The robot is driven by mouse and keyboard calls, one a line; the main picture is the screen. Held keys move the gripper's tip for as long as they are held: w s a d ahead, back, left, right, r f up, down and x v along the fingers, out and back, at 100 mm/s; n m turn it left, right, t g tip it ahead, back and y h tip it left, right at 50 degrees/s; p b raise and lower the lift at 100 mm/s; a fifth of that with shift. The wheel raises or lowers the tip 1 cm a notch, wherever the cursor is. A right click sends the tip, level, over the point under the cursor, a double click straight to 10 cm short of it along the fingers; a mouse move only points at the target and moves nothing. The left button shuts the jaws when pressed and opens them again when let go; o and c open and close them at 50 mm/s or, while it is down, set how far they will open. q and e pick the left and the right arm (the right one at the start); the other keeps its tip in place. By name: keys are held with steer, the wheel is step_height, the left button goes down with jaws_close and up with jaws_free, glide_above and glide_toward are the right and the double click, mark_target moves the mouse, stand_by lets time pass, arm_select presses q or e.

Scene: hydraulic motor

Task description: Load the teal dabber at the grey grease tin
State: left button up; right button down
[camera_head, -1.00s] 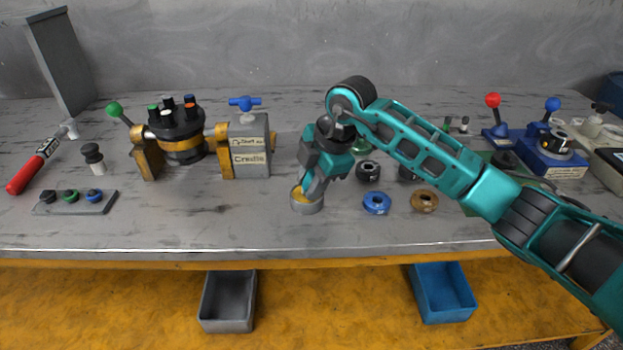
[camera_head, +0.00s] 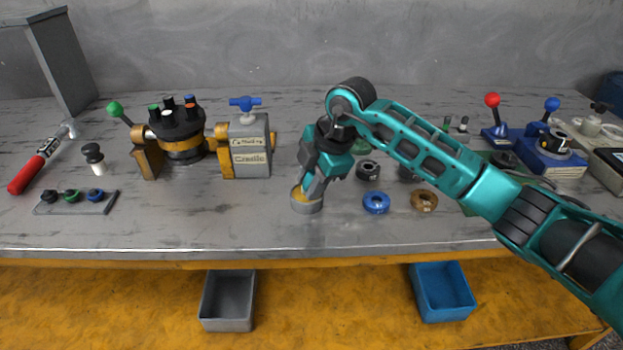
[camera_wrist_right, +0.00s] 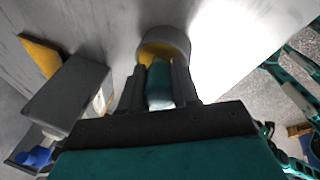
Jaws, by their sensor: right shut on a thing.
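The grey grease tin (camera_head: 307,205) stands on the bench left of centre, with yellow grease inside. My right gripper (camera_head: 309,188) points down at the tin from above. In the right wrist view its two fingers (camera_wrist_right: 160,88) are shut on the teal dabber (camera_wrist_right: 159,84). The dabber's far end reaches toward the tin's mouth (camera_wrist_right: 165,47); whether it touches the grease is hidden. My left gripper is not in view.
A cradle block (camera_head: 249,146) with a blue tap handle stands left of the tin. The bench in front of the cradle is clear.

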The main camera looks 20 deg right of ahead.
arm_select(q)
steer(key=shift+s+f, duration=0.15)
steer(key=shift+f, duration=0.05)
arm_select(e)
steer(key=shift+s+f, duration=0.2)
steer(key=shift+f, duration=0.25)
step_height(320, 180, up, 3)
steer(key=shift+w+p, duration=0.15)
steer(key=shift+p, duration=1.1)
step_height(320, 180, up, 2)
steer(key=shift+r+p, duration=0.1)
steer(key=shift+p, duration=0.8)
steer(key=shift+r+p, duration=0.6)
steer(key=shift+r, duration=0.1)
steer(key=shift+r+p, duration=0.35)
steer(key=shift+r, duration=0.15)
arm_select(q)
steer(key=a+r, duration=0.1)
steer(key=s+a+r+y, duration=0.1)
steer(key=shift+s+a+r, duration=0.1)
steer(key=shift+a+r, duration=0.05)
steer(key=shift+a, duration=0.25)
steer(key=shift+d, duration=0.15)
